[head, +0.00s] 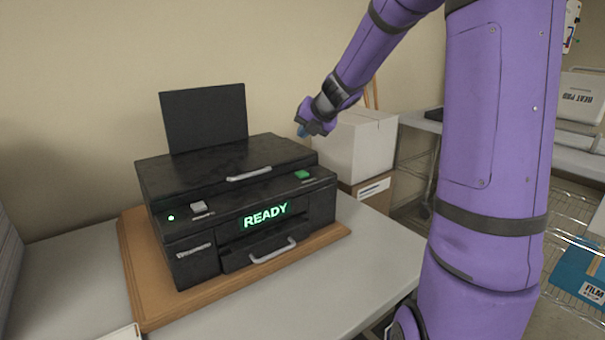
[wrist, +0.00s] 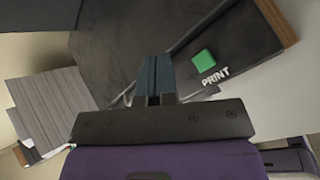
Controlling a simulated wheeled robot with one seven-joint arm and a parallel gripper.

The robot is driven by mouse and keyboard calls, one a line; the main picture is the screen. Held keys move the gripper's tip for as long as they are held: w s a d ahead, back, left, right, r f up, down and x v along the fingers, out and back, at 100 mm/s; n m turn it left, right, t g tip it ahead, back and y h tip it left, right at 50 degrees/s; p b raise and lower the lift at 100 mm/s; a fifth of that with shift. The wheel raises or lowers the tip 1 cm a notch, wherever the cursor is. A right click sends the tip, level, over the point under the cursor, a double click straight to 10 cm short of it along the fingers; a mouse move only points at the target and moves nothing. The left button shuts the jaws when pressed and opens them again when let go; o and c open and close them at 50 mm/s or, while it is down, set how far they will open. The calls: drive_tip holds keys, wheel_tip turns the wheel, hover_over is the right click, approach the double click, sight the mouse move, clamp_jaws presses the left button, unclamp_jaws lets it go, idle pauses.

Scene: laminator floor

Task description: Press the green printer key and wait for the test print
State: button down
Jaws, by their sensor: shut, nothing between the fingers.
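The black printer (head: 235,195) stands on a wooden board on the table, and its display (head: 265,216) reads READY in green. The green key (head: 302,174) is on the printer's front ledge at the right. In the wrist view the green key (wrist: 203,62) shows beside the word PRINT, ahead and to the right of my fingers. My gripper (head: 301,131) is above the printer's right rear part, higher than the key and apart from it. Its fingers also show in the wrist view (wrist: 156,75), shut together with nothing between them. No printed sheet shows in the lower tray (head: 265,254).
A grey key (head: 198,206) and a small green light (head: 171,218) are at the printer's left front. The raised rear panel (head: 204,118) stands behind the lid. The table (head: 375,262) is clear at the front right.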

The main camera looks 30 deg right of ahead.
sight(304, 172)
drive_tip(key=shift+f, duration=4.25)
drive_tip(key=shift+f, duration=0.2)
drive_tip(key=shift+f, duration=0.2)
